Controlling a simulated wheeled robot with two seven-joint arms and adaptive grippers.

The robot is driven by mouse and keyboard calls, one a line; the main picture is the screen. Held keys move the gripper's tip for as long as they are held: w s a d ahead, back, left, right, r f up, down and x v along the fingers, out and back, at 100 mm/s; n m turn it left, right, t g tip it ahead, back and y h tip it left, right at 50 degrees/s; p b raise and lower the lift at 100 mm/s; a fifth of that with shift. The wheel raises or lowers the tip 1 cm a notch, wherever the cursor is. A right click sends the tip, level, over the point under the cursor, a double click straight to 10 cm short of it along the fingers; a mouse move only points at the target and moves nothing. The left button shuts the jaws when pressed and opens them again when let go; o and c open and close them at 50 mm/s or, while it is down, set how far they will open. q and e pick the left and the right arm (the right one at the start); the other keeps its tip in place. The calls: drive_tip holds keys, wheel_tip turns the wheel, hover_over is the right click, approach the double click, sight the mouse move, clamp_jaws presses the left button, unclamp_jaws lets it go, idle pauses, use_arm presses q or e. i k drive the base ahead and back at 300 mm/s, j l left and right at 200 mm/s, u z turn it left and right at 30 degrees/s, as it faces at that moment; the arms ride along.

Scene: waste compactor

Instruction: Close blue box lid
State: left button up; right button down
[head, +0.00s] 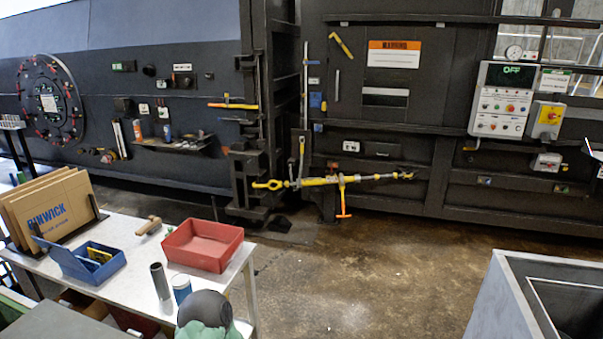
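The blue box (104,269) sits on the white table at the lower left. Its lid (62,258) is open and tilted up along the box's left side. A yellow item (98,254) shows inside the box. Neither of my grippers shows in the head view.
On the white table (137,247) are a red tray (203,246), a dark grey cylinder (160,281), a blue-and-white can (181,289) and a wooden mallet (148,226). Cardboard sheets (55,207) stand behind the box. A green and dark rounded object (205,315) is at the near edge.

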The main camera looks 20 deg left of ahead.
sight(62, 255)
drive_tip(key=i+u, duration=0.2)
drive_tip(key=u, duration=0.25)
drive_tip(key=i+l+u, duration=0.15)
drive_tip(key=u, duration=0.3)
drive_tip(key=i+l+u, duration=0.15)
drive_tip(key=u, duration=0.35)
drive_tip(key=i+l+u, duration=0.15)
drive_tip(key=u, duration=0.3)
